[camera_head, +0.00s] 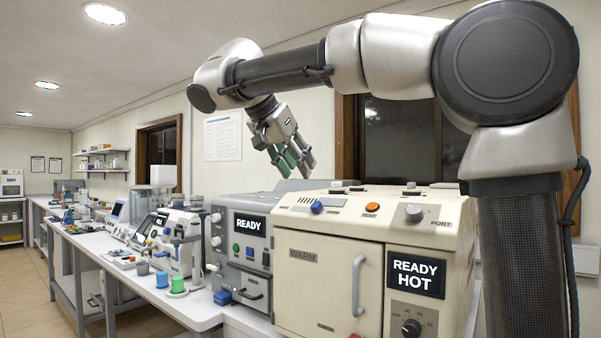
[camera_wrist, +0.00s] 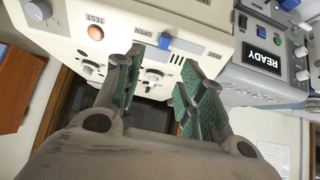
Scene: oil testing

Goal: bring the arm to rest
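My gripper (camera_head: 292,163) hangs from my raised, bent arm in the head view, in the air above the machines and pointing down and to the right. In the wrist view its two fingers with green pads (camera_wrist: 162,78) stand apart with nothing between them. The gripper is open and empty. It appears to touch nothing.
A cream machine with a "READY HOT" display (camera_head: 416,277) stands below my arm, its door closed. A grey machine with a "READY" display (camera_head: 248,224) is to its left. The floor (camera_head: 30,290) is clear.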

